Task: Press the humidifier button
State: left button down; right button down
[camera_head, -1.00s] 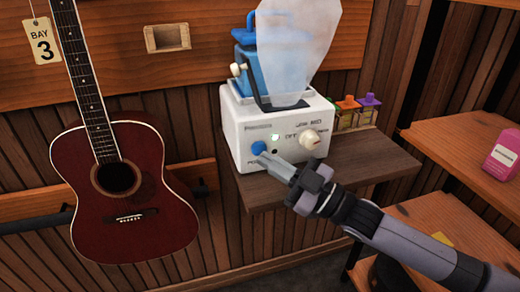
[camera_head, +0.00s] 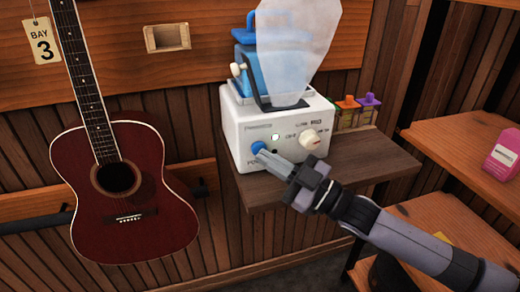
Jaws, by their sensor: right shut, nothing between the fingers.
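The humidifier has a white base (camera_head: 235,125) with a blue tank (camera_head: 247,62) on top, and pale mist (camera_head: 298,45) rises in front of the tank. It stands on a small brown wooden shelf (camera_head: 300,190). On its front face are a blue button (camera_head: 257,147) at lower left, a small lit green light (camera_head: 275,136) and a cream knob (camera_head: 310,138) at right. My right gripper (camera_head: 264,154) is shut and empty, its tip at the blue button; it seems to touch it, but I cannot tell how far the button is in. My left gripper is out of view.
A dark red guitar (camera_head: 125,190) hangs on the wall at left, with a "BAY 3" tag (camera_head: 42,42). Small bottles with orange (camera_head: 348,102) and purple (camera_head: 370,99) tops stand right of the humidifier. A pink bottle (camera_head: 503,155) stands on the right shelf.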

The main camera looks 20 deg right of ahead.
jog(key=shift+w+r, duration=0.1)
jog(key=shift+w, duration=0.4)
dwell(0.3)
jog(key=shift+s, duration=0.15)
jog(key=shift+s+p, duration=0.45)
jog(key=shift+s, duration=0.35)
jog(key=s+p, duration=0.2)
jog(key=s, duration=0.4)
jog(key=shift+p, duration=0.3)
jog(key=shift+d, duration=0.1)
